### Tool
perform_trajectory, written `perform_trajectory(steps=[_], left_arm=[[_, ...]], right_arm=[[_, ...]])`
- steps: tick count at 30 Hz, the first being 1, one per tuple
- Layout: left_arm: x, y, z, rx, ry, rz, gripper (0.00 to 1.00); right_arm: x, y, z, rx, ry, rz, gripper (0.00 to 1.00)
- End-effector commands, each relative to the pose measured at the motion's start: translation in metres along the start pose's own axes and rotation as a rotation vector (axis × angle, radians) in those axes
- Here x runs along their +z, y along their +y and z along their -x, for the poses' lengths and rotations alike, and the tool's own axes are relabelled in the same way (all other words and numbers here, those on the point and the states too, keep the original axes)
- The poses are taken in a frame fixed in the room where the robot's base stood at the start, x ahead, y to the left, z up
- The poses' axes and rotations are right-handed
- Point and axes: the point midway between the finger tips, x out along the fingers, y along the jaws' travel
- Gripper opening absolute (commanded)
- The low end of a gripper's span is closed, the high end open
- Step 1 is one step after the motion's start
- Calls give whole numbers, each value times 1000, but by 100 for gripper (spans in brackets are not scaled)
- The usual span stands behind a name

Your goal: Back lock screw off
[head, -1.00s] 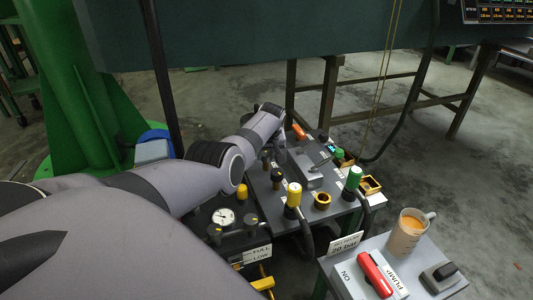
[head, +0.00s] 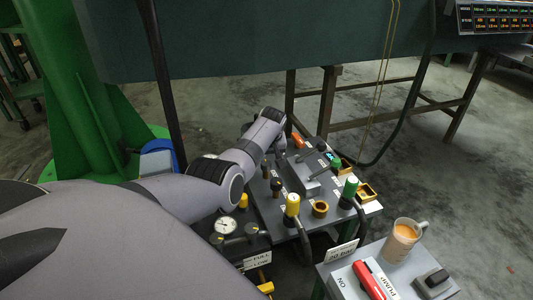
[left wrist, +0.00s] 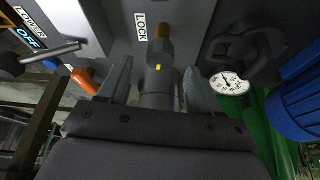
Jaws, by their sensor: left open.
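The lock screw (left wrist: 159,48) shows in the left wrist view as a brass-coloured threaded shaft with a dark knurled part. It stands out of the grey panel beside the white LOCK label (left wrist: 141,27). My left gripper (left wrist: 160,72) is open, with one finger on each side of the screw's near, dark end. I see a gap on both sides and cannot tell any contact. In the head view my left gripper (head: 280,150) is small, at the far side of the grey panel (head: 332,196), and the lock screw cannot be made out there. My right gripper is not in view.
An orange handle (left wrist: 84,79) and a grey lever (left wrist: 50,56) are left of the gripper in the wrist view. In the head view, a mug (head: 403,240) and red pump handle (head: 375,279) are at front right.

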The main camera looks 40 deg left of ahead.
Motion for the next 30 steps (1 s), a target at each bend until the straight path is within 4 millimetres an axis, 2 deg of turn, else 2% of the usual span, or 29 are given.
perform_trajectory(steps=[1, 9, 30], left_arm=[[-2, 0, 11, 0, 0, -1, 64], [0, 0, 31, 0, -1, -1, 64], [0, 0, 32, 0, -1, 0, 64]], right_arm=[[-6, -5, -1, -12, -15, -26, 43], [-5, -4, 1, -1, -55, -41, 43], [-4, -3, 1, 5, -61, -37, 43]])
